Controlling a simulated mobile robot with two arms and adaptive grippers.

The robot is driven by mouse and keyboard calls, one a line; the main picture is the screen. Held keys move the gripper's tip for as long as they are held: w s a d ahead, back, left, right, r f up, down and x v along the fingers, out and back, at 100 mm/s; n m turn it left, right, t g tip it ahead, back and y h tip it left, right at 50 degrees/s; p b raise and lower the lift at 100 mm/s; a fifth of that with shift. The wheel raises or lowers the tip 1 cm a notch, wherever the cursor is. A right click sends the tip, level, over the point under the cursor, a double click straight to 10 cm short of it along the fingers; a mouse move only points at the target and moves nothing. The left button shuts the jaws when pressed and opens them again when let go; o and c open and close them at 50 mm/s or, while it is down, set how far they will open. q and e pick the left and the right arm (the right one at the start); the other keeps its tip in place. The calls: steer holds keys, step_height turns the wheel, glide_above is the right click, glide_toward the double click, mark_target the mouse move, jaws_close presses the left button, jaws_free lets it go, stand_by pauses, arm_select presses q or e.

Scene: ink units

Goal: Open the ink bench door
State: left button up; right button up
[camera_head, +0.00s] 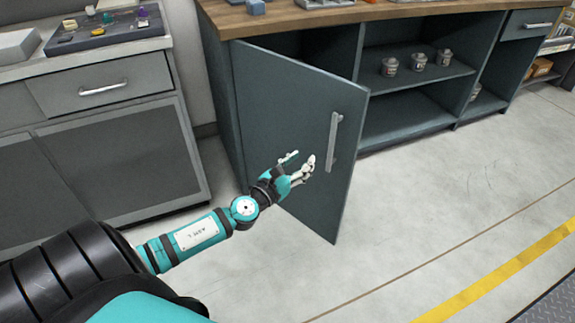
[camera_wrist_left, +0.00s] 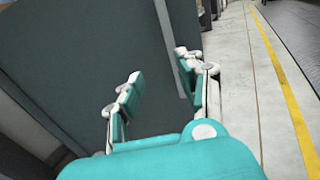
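The ink bench door (camera_head: 285,110) is a dark grey-green panel that stands partly open, swung out from the bench. Its silver bar handle (camera_head: 333,142) runs upright near the free edge. My left gripper (camera_head: 301,162) is in front of the door's outer face, just left of the handle's lower part. Its two fingers are spread apart with nothing between them. In the left wrist view, the door (camera_wrist_left: 90,60) fills the left side and the handle (camera_wrist_left: 172,50) passes behind the right finger. I cannot tell whether the gripper touches the door. My right gripper is not in view.
The open bench shows shelves with several small tins (camera_head: 417,61) right of the door. A grey cabinet (camera_head: 110,150) stands at the left, with a dark tray (camera_head: 105,30) of small items on top. The floor (camera_head: 430,200) in front is clear, with a yellow line (camera_head: 500,272).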

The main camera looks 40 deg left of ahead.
arm_select(q)
steer(key=s, duration=0.7)
steer(key=shift+s, duration=0.35)
